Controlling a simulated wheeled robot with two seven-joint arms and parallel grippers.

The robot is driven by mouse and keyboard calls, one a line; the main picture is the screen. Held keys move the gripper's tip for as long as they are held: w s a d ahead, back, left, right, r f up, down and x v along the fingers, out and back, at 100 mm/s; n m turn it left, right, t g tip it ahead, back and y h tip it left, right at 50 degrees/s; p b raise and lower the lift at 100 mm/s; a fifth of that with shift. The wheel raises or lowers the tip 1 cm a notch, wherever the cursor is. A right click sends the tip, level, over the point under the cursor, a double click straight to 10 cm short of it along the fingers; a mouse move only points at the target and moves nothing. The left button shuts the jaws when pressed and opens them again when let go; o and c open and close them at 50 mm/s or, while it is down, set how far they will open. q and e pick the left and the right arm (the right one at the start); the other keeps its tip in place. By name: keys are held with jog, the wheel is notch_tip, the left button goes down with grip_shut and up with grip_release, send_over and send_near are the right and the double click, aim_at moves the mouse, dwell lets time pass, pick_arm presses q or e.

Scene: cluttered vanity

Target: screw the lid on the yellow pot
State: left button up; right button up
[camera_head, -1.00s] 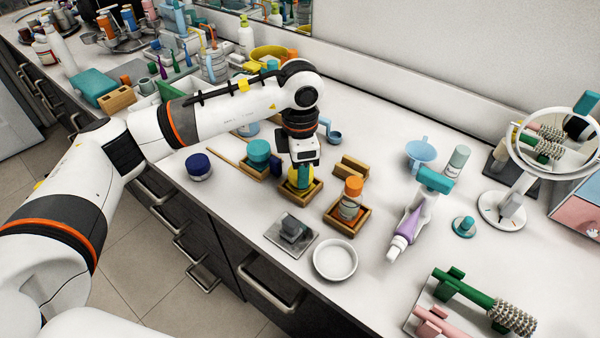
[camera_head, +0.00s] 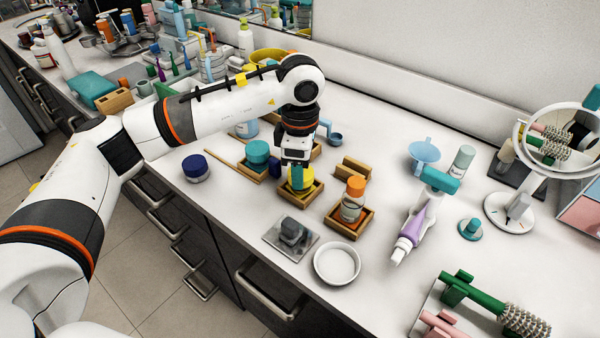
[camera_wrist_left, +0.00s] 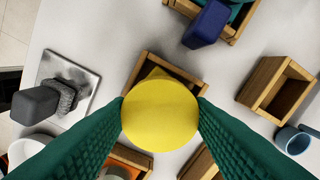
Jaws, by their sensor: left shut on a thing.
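The yellow lid (camera_wrist_left: 160,116) is a round disc seen from above in the left wrist view. The green fingers of my left gripper (camera_wrist_left: 160,112) are shut on its two sides. In the head view my left gripper (camera_head: 299,172) points straight down over a small wooden tray (camera_head: 287,202). I cannot tell how the lid's thread sits on the pot.
A dark blue jar (camera_head: 196,167) stands left. Free counter lies toward the back wall.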

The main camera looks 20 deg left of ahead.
pick_arm(q)
jog(key=shift+f+m, duration=0.1)
jog(key=shift+m, duration=0.3)
jog(key=o, duration=1.6)
jog(key=shift+r+p, duration=1.15)
jog(key=shift+r, duration=1.2)
jog(key=shift+f+n, duration=0.1)
jog(key=shift+n, duration=0.9)
jog(key=n, duration=0.3)
jog(key=shift+n+b, duration=0.35)
jog(key=shift+n, duration=0.05)
